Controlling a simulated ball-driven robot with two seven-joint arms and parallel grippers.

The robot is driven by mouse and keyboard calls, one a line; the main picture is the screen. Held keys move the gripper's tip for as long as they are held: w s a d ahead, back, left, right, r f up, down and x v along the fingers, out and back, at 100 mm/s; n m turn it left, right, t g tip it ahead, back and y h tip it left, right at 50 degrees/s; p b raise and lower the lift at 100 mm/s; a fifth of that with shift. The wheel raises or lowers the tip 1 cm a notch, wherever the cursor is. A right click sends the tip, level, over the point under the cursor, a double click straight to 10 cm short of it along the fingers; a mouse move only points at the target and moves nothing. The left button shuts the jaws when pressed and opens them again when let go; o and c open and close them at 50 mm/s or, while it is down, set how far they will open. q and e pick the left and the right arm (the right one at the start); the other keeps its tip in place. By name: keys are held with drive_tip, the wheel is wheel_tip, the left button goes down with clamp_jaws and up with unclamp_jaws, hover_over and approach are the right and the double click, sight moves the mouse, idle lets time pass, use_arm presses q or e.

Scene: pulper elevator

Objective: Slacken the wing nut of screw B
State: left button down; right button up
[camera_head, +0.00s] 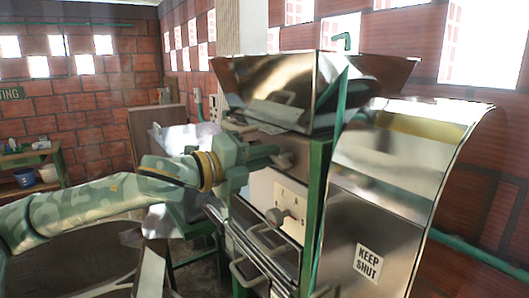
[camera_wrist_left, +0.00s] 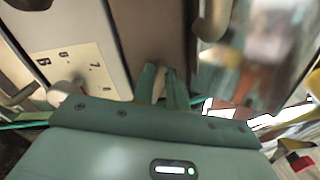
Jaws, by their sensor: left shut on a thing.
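My left gripper (camera_head: 280,157) reaches in from the left at the front of the steel machine, just above a pale plate (camera_head: 291,198). In the left wrist view the plate (camera_wrist_left: 66,68) bears the letter B and some numbers, with a rounded grey knob (camera_wrist_left: 66,93) at its lower edge. The two green fingers (camera_wrist_left: 159,84) are shut to the right of the plate on a small thing, apparently the wing nut, against a brown-grey panel. The fingers hide most of it, so its shape and angle cannot be told. My right gripper is not in view.
A steel hopper (camera_head: 290,85) sits above the gripper. A curved steel cover (camera_head: 400,155) with a KEEP SHUT sign (camera_head: 368,263) stands to the right. Bar handles (camera_head: 244,272) stick out below. A bench (camera_head: 35,158) with buckets stands far left.

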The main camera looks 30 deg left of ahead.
use_arm(q)
drive_tip(key=shift+f+n, duration=0.3)
drive_tip(key=shift+n, duration=0.6)
drive_tip(key=shift+f+n, duration=0.25)
drive_tip(key=shift+n, duration=0.65)
drive_tip(key=c, duration=1.4)
unclamp_jaws()
drive_tip(key=shift+c, duration=0.2)
drive_tip(key=shift+d+r, duration=0.15)
drive_tip(key=shift+r, duration=0.05)
